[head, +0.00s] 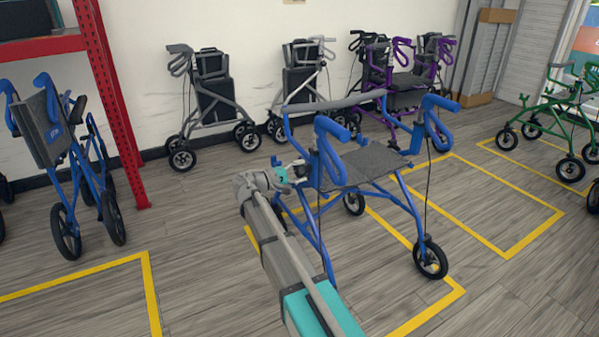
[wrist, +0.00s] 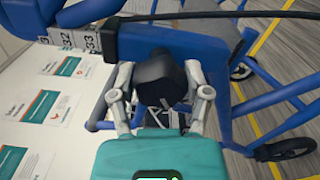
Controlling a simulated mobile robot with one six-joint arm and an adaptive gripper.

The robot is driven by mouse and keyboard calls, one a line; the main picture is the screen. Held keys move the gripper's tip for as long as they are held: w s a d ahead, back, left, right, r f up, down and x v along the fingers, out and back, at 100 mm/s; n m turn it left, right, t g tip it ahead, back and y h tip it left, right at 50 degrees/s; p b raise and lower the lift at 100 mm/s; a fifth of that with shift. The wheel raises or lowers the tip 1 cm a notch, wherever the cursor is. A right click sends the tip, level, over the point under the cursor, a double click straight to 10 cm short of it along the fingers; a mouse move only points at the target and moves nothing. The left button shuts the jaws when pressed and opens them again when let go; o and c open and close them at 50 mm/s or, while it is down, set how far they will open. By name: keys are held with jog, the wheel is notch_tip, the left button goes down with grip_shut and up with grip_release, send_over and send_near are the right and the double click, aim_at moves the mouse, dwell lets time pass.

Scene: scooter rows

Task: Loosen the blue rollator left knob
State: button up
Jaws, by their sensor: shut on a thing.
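The blue rollator (head: 400,195) stands on the floor in the middle of the head view, with a dark grey seat and blue handles. My arm reaches to its left side. In the wrist view its blue frame (wrist: 210,40) runs across the top. The black left knob (wrist: 160,78) sits against this frame, between the two fingers of my gripper (wrist: 162,84). My gripper is shut on the knob. In the head view the knob is hidden behind my gripper (head: 300,172) and the rollator's handle and frame.
Yellow floor lines (head: 455,290) mark bays around the rollator. A folded blue rollator (head: 85,170) stands at left by a red rack (head: 108,95). Grey rollators (head: 212,95), purple ones and a green one (head: 568,115) stand behind and right. Floor in front is clear.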

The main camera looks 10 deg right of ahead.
jog(key=n, duration=0.3)
jog(key=shift+r+n, duration=0.1)
jog(key=shift+n, duration=0.2)
jog(key=n, duration=0.4)
dwell(0.3)
jog(key=o, duration=1.2)
jog(key=shift+c, duration=0.2)
jog(key=v, duration=1.2)
